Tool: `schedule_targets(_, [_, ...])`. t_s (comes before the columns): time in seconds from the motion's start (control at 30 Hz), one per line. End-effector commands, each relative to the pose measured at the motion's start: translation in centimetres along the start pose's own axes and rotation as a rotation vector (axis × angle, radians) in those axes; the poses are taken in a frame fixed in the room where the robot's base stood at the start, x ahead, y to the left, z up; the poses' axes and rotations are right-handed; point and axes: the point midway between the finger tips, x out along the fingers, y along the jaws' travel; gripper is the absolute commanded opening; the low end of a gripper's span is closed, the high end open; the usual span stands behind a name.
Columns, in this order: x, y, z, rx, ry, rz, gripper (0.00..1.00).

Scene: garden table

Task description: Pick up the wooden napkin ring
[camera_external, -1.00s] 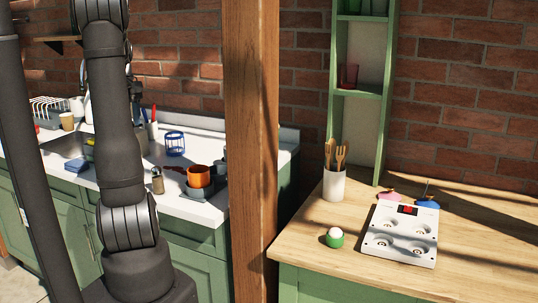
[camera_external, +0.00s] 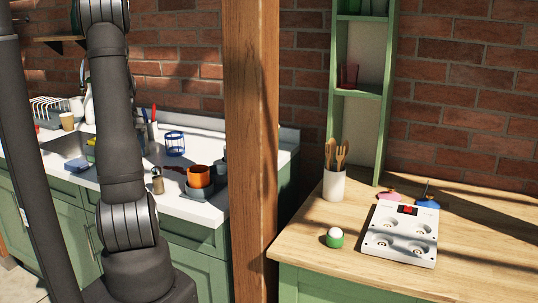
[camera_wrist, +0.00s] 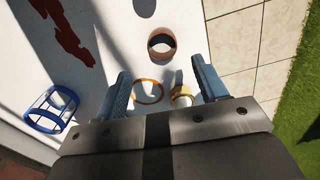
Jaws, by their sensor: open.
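In the wrist view, a short brown open ring (camera_wrist: 162,44) that looks like the wooden napkin ring is on the white surface. It appears just past my fingertips, between their lines and apart from both. My gripper (camera_wrist: 160,68) is open, with one blue-grey finger on each side and nothing held. A thin orange ring (camera_wrist: 148,92) and a yellow round piece (camera_wrist: 182,97) show between the fingers, lower in the picture. In the external view my gripper does not show clearly, and I cannot pick out the napkin ring there.
A blue wire basket (camera_wrist: 52,110) is at the left, with dark red patches (camera_wrist: 70,35) above it. Paving (camera_wrist: 245,50) and grass lie past the surface's right edge. In the external view, an orange mug (camera_external: 199,177) and a small shaker (camera_external: 157,181) stand on the counter; a wooden post (camera_external: 250,150) rises beside it.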

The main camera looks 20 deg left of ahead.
Motion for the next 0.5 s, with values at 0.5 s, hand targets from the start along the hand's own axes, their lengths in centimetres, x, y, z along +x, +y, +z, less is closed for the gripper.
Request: schedule_targets(0.5, [5.8,-0.4,0.4,0.0,-0.002,-0.001,0.66])
